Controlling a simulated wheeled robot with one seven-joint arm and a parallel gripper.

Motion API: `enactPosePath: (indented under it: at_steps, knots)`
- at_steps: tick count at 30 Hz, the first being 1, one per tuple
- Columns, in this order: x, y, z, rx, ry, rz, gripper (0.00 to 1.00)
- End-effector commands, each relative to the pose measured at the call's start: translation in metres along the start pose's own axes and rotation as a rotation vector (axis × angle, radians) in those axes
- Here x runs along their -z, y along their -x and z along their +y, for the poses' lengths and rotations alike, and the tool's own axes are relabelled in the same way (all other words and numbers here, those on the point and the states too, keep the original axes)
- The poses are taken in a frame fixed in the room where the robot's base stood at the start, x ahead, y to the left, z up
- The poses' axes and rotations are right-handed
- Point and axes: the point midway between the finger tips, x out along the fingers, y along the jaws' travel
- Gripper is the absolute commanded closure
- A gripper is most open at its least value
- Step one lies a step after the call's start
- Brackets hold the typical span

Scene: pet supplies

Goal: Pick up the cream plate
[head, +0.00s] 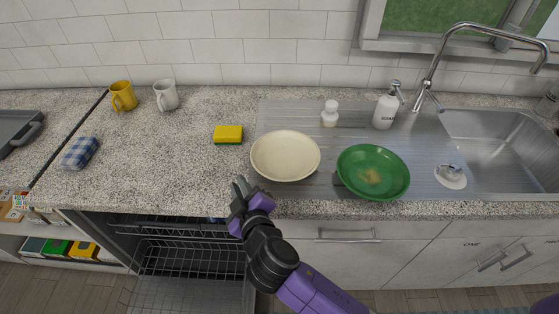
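The cream plate (285,156) is a round, shallow dish lying at the left end of the metal drainboard, partly over the granite counter. My gripper (239,186) is at the front edge of the counter, just left of and in front of the plate. Its fingers point up and away from me, with a small gap visible between the tips. It looks open and holds nothing. I see no contact with the plate, though the exact height between them is hard to judge.
A green plate (373,172) lies close right of the cream one. A yellow sponge (228,134), white bottle (329,114) and soap dispenser (386,109) stand behind. An open dishwasher (190,262) with racks is below the counter. The counter's left middle is clear.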

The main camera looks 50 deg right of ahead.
Motion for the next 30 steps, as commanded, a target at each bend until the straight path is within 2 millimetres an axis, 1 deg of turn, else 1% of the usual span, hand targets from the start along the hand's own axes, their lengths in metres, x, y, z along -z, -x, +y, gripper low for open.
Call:
enactPosePath:
  at_steps: [1,4,6,9,13,20,23,30]
  knots:
    - [-0.002,-0.006,0.007,-0.035,0.008,-0.035,0.86]
    - [-0.008,-0.015,0.022,-0.112,0.018,-0.107,0.86]
    - [-0.011,-0.019,0.032,-0.161,0.022,-0.148,0.86]
    - [-0.022,-0.018,0.040,-0.202,0.027,-0.196,0.86]
    - [-0.026,-0.023,0.045,-0.221,0.027,-0.217,0.86]
    - [-0.031,-0.045,0.050,-0.220,0.027,-0.216,0.86]
    - [-0.032,-0.055,0.051,-0.219,0.027,-0.215,0.86]
    - [-0.040,-0.085,0.056,-0.219,0.027,-0.214,0.86]
